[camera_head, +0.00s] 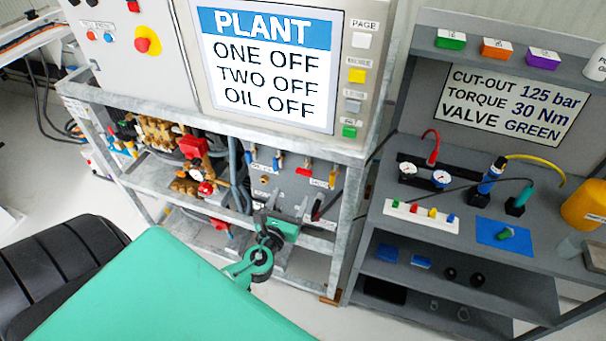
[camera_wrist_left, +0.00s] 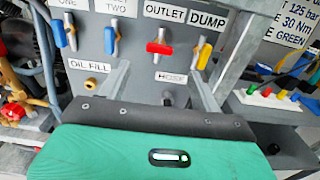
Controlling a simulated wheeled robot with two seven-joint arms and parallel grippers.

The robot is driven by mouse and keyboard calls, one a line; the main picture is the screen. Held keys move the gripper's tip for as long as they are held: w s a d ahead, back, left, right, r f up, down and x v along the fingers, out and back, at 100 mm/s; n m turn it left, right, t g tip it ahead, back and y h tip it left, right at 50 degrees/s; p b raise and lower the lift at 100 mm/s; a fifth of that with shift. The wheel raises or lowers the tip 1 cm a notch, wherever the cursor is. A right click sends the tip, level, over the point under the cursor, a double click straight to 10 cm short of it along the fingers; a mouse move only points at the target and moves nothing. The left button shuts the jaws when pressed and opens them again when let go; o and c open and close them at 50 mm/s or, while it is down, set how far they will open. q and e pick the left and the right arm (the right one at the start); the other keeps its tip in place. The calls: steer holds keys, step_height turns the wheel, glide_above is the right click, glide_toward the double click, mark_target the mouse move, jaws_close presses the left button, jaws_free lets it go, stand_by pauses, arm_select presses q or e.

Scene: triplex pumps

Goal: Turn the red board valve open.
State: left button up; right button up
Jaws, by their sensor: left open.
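The red board valve (camera_wrist_left: 160,48) is on the grey valve board under the OUTLET label, its red handle lying crosswise over a pale vertical stem. It also shows small in the head view (camera_head: 304,171). My left gripper (camera_head: 270,215) is in front of the lower part of the board. In the left wrist view its two fingers (camera_wrist_left: 150,82) stand wide apart with nothing between them, below the red valve and apart from it in the picture. The exact gap in depth is hard to judge. My right gripper is in neither view.
A metal frame post (camera_wrist_left: 240,40) stands right of the board. A grey shelf bench (camera_head: 470,225) holds tools.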

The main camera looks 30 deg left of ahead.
mark_target(303, 173)
arm_select(q)
steer(key=p+x, duration=0.1)
steer(key=x, duration=0.8)
steer(key=shift+w+p, duration=0.15)
steer(key=shift+p, duration=0.25)
steer(key=shift+c, duration=0.4)
steer(key=c, duration=0.9)
